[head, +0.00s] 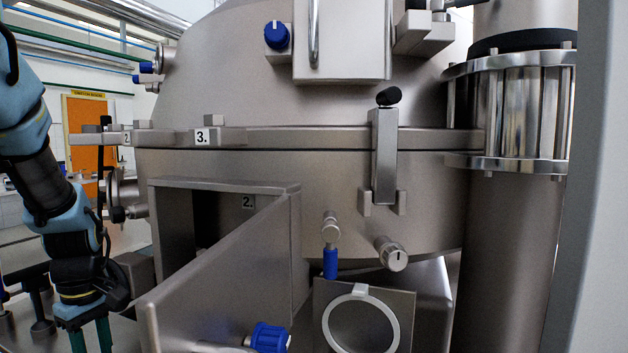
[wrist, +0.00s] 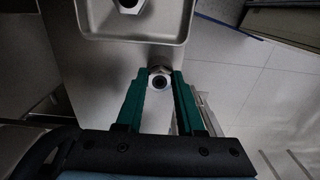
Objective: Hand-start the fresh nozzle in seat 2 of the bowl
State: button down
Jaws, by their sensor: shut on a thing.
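My gripper (wrist: 160,88) is shut on a small metal nozzle (wrist: 159,70) with a hexagonal rim and a dark bore, held between the teal fingertips. In the head view my gripper (head: 90,338) hangs at the lower left, left of the open door; its fingertips and the nozzle are cut off by the picture's edge. A second nozzle-like hex part (wrist: 130,4) lies in a grey tray (wrist: 168,42) above the fingertips in the wrist view. The separator housing (head: 330,215) has an opening with a "2." label (head: 248,201).
The open metal door (head: 225,285) stands out from the housing opening, to the right of my gripper. A blue-handled fitting (head: 330,262), a blue knob (head: 269,338) and a round ring (head: 361,325) are on the lower front. A thick column (head: 515,220) stands at right.

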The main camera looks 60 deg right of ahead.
jog(key=shift+r+p, duration=3.45)
jog(key=shift+r, duration=0.4)
jog(key=shift+f, duration=0.1)
